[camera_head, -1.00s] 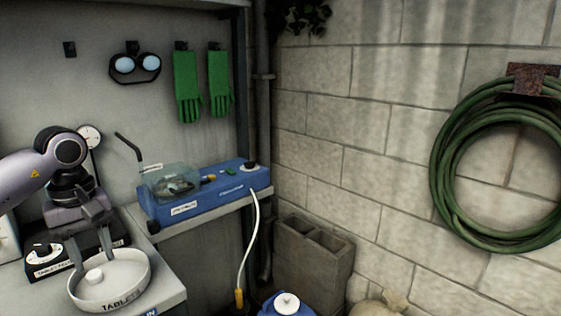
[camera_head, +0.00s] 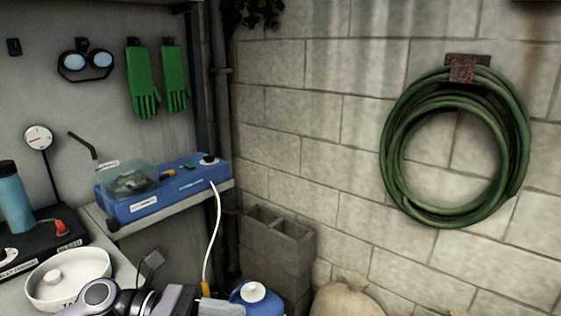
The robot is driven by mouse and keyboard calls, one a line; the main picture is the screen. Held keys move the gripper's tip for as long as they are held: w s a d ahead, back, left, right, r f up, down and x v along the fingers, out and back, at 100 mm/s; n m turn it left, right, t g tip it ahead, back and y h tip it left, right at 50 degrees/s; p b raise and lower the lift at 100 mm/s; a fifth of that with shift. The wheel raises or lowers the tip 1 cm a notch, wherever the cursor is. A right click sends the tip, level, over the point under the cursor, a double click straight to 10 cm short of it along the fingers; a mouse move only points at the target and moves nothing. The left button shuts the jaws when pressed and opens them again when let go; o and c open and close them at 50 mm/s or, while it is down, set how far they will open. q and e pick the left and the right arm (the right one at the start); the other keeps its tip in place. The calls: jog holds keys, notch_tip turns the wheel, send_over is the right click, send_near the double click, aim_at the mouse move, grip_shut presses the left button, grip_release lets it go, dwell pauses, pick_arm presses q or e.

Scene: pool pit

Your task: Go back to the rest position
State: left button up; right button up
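My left arm shows low in the view, with its wrist and gripper (camera_head: 185,303) at the bottom edge, in front of the bench and right of the white dish (camera_head: 38,292). Part of the gripper is cut off by the frame, and the gap between its fingers is not clear. I see nothing held in it. The dish has a round white piece (camera_head: 53,277) inside and partly visible lettering on its front. My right gripper is not in view.
A blue device (camera_head: 165,192) with a clear cover sits on a shelf, its white hose (camera_head: 213,240) hanging down. A blue container (camera_head: 256,300) with a white cap, concrete blocks (camera_head: 275,245) and a sack (camera_head: 345,299) stand right. A green hose coil (camera_head: 395,150) hangs on the wall.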

pick_arm(q)
jog(key=a+f+n+t+y, duration=0.4)
jog(key=n+t, duration=0.4)
jog(key=n, duration=1)
jog(key=a+f+n+t+y, duration=0.2)
jog(key=f+n+t+y, duration=0.5)
jog(key=n, duration=1)
jog(key=s+a+f+n+g+y, duration=0.3)
jog(key=s+a+f+n+g, duration=0.1)
jog(key=s+f+n, duration=0.9)
jog(key=shift+a+f+n, duration=0.7)
jog(key=shift+f+n, duration=0.1)
jog(key=shift+f, duration=0.1)
